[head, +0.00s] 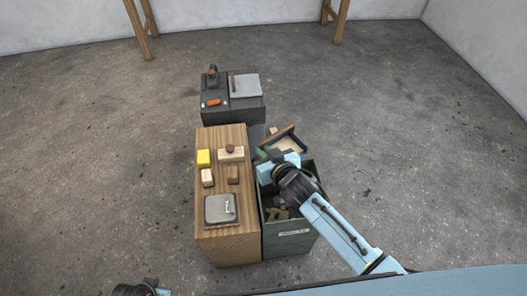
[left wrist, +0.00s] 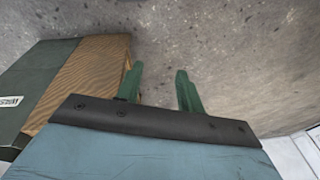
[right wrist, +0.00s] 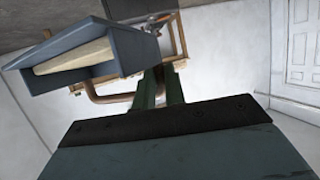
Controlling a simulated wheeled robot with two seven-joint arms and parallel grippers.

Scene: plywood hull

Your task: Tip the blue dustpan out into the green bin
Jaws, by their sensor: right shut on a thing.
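The blue dustpan (right wrist: 125,35) shows blue-grey in the right wrist view, with a pale cream piece (right wrist: 75,57) in its opening. My right gripper (right wrist: 158,88) is shut on the dustpan's brown handle. In the head view my right gripper (head: 268,158) is above the far part of the green bin (head: 290,245), and my arm hides part of the bin. The bin holds several wooden offcuts (head: 277,213). My left gripper (left wrist: 158,88) is open and empty, with its green fingers apart over bare floor. The bin also shows in the left wrist view (left wrist: 30,85).
A wooden block stand (head: 228,250) touches the bin's left side. Floor on both sides is clear.

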